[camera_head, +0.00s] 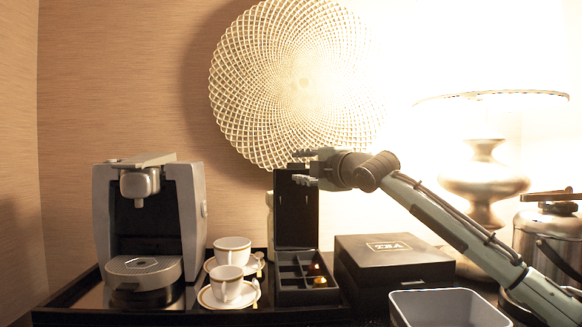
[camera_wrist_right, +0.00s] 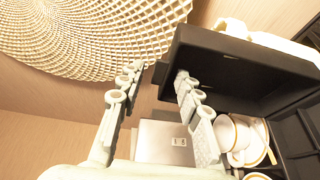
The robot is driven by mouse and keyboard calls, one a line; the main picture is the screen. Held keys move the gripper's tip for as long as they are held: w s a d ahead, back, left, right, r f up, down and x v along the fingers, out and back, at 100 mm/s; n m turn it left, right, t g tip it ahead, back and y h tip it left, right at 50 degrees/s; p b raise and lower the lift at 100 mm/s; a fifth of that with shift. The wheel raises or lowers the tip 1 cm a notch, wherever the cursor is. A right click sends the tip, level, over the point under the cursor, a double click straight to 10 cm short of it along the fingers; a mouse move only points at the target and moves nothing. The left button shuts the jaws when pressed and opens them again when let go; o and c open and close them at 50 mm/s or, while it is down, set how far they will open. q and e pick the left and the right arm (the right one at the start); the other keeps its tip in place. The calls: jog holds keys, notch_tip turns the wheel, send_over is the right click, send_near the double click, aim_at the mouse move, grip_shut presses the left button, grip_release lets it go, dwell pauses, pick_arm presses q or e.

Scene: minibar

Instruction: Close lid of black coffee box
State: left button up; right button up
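The black coffee box stands on the counter tray, its compartmented base (camera_head: 289,297) holding a few small coloured pieces. Its lid (camera_head: 296,215) is open and upright at the back of the base. My right gripper (camera_head: 305,168) is at the top of the lid, reaching in from the right. In the right wrist view, the fingers of my right gripper (camera_wrist_right: 158,76) are spread apart. One finger overlaps the edge of the dark lid (camera_wrist_right: 235,70); the other is clear of it. I cannot tell whether they touch. My left gripper is not in view.
A closed black tea box (camera_head: 392,262) stands right of the coffee box, with a grey open bin (camera_head: 448,308) in front. White cups (camera_head: 232,250) on saucers and a coffee machine (camera_head: 148,230) stand left. A lamp (camera_head: 484,185) and metal bucket (camera_head: 548,240) are at right.

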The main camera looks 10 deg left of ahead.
jog(key=shift+w+a, duration=0.35)
jog(key=shift+w, duration=0.25)
jog(key=shift+s, duration=0.1)
jog(key=shift+d, duration=0.1)
jog(key=shift+c, duration=0.8)
grip_shut()
